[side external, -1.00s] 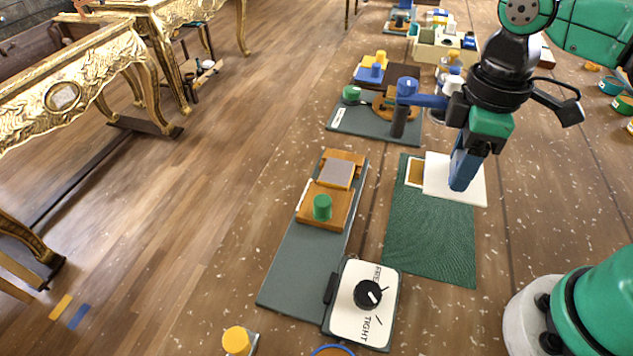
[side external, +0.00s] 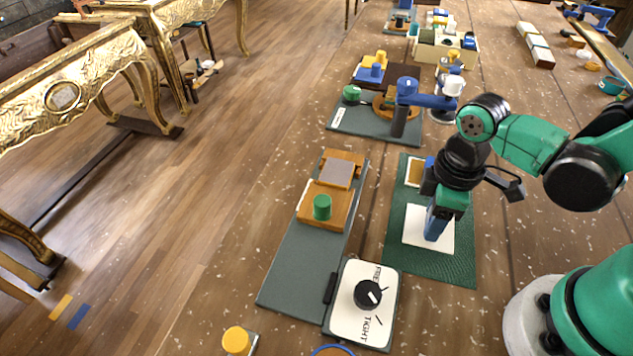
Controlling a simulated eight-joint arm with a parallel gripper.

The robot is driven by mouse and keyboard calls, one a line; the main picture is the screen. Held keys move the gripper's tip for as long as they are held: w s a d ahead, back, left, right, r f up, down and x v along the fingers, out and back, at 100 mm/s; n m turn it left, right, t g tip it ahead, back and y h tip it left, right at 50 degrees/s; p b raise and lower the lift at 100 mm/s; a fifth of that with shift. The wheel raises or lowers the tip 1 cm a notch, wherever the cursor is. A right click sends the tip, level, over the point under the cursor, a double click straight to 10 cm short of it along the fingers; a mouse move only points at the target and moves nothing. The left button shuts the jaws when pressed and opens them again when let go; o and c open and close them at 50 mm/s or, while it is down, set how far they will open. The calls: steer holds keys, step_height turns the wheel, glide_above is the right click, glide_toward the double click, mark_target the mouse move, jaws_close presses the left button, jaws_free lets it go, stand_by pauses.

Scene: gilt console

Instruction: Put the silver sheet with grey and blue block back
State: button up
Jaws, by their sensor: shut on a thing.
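The pale silver-white sheet (side external: 412,237) is on or just above the green mat (side external: 460,263). A gap beneath it cannot be made out. My gripper (side external: 436,228) points down at the middle of the sheet, shut, with a blue part at its lower end. I cannot tell where the fingers end and the blue block begins, and no grey part of the block can be made out. Behind the sheet, a gold patch with a white border (side external: 415,172) lies on the mat's far left corner, partly beside my wrist.
Left of the mat, a grey board carries orange blocks (side external: 324,218), a green knob and a grey plate (side external: 337,174). A white dial panel (side external: 350,318) stands in front. A blue-armed device (side external: 408,88) stands behind. The mat's front strip is clear.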

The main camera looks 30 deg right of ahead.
steer(key=shift+f, duration=0.75)
steer(key=o, duration=1.1)
steer(key=shift+r, duration=0.15)
step_height(320, 180, up, 12)
steer(key=f, duration=0.1)
steer(key=w+d+m+t, duration=0.1)
steer(key=m+t, duration=0.1)
steer(key=m, duration=0.1)
steer(key=w+d+r+m+t, duration=0.1)
steer(key=w+d+m+t, duration=0.1)
steer(key=m, duration=0.1)
steer(key=w+d+m+t, duration=0.1)
steer(key=w+m+t, duration=0.1)
steer(key=m+t, duration=0.1)
steer(key=shift+d+r, duration=0.25)
steer(key=shift+r, duration=0.1)
